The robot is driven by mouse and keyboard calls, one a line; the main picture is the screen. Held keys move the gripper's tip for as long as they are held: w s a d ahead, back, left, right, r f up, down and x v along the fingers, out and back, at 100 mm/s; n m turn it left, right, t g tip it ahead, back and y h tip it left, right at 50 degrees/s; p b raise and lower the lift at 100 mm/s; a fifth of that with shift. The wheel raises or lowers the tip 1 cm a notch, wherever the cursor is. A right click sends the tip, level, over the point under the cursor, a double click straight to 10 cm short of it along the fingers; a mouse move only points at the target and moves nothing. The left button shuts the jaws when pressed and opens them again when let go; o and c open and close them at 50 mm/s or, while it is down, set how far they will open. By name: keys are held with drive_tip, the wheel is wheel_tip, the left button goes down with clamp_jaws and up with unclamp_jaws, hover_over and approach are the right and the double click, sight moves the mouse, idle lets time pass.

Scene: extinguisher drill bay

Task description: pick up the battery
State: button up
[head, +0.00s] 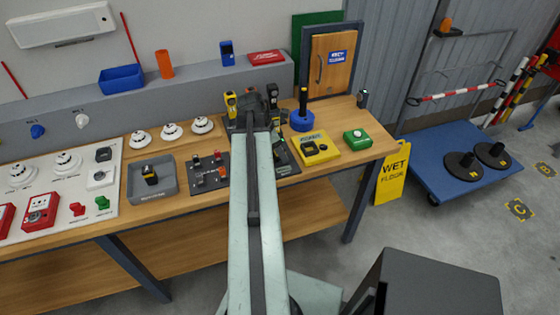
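A small black block with a yellow band (150,175), which looks like a battery, sits in a grey tray (167,190) on the left part of the wooden bench. Similar upright yellow-and-black units (231,103) stand at the back of the bench, right by my gripper; I cannot tell whether they are batteries or radios. My gripper (258,105) is at the far end of my outstretched arm, over a dark holder among these units. The arm and wrist hide its fingertips and whatever is between them. The grey tray is well to its left.
A black switch board (208,180) lies left of my arm. A yellow device (316,148), a green box (356,139) and a blue round stand (302,118) are to its right. A yellow wet-floor sign (392,172) stands beyond the bench's right end.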

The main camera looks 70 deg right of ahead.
clamp_jaws()
drive_tip(key=shift+r, duration=0.1)
wheel_tip(320, 180, up, 10)
drive_tip(key=p, duration=1)
drive_tip(key=shift+r+p, duration=0.15)
drive_tip(key=shift+p, duration=0.2)
drive_tip(key=shift+f, duration=0.25)
drive_tip(key=shift+w, duration=0.1)
